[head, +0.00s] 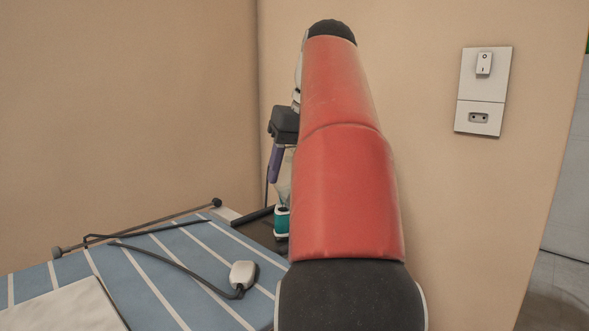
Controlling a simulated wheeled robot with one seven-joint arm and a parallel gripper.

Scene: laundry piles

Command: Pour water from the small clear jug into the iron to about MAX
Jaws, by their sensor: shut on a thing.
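My gripper (277,160) is in the head view, left of my red arm and pointing down, partly hidden by the arm. It is shut on the small clear jug (285,182), which shows as a pale translucent shape below and right of the dark hand. Most of the jug is behind my arm; its tilt and water level cannot be told. Just below it stands a teal and white thing (281,222), apparently the iron, on a dark rest at the end of the board. Its filling hole and MAX mark are not visible.
A blue ironing board (185,255) with white stripes fills the lower left. A pale cloth (62,312) lies at front left. Walls stand close behind; a switch and socket plate (482,92) is at right.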

